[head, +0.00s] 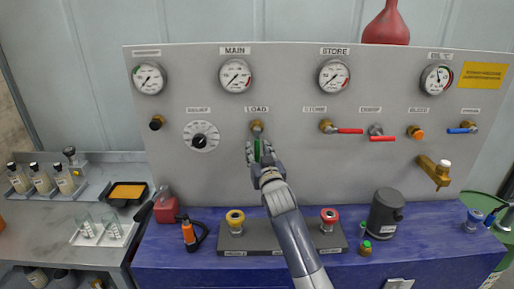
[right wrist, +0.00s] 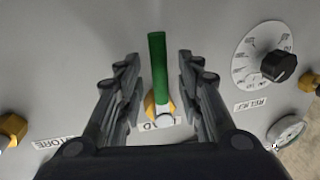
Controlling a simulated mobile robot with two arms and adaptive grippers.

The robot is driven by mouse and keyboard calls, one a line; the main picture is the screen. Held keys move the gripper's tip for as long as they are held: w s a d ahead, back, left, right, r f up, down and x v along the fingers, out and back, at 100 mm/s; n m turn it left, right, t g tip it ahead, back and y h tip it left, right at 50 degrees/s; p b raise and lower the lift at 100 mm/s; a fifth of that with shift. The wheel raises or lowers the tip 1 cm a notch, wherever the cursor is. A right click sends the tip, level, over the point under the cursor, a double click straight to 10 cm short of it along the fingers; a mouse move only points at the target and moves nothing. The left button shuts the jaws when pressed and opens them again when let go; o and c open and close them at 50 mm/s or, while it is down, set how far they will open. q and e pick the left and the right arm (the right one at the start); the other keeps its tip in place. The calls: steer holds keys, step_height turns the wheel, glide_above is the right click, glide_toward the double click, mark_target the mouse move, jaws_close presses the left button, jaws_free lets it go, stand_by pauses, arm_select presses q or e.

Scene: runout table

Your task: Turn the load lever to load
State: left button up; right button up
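The load lever has a green handle (head: 257,149) that hangs straight down from its brass valve (head: 256,127), under the LOAD label (head: 257,109) on the grey panel. In the right wrist view the green handle (right wrist: 158,70) stands between the two fingers of my right gripper (right wrist: 157,75). There is a visible gap on each side, so the fingers are open around it and not closed on it. In the head view my right gripper (head: 260,153) is at the lever and partly covers the handle. My left gripper is not in view.
To the left are the relief dial (head: 201,136) and a black knob (head: 156,122). To the right are the red store lever (head: 348,130) and the red dump lever (head: 382,138). A blue bench (head: 170,256) below carries several fittings.

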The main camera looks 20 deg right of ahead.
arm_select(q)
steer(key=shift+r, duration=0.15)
arm_select(e)
steer(key=shift+w, duration=0.9)
steer(key=shift+c, duration=0.6)
jaws_close()
steer(key=shift+d, duration=0.15)
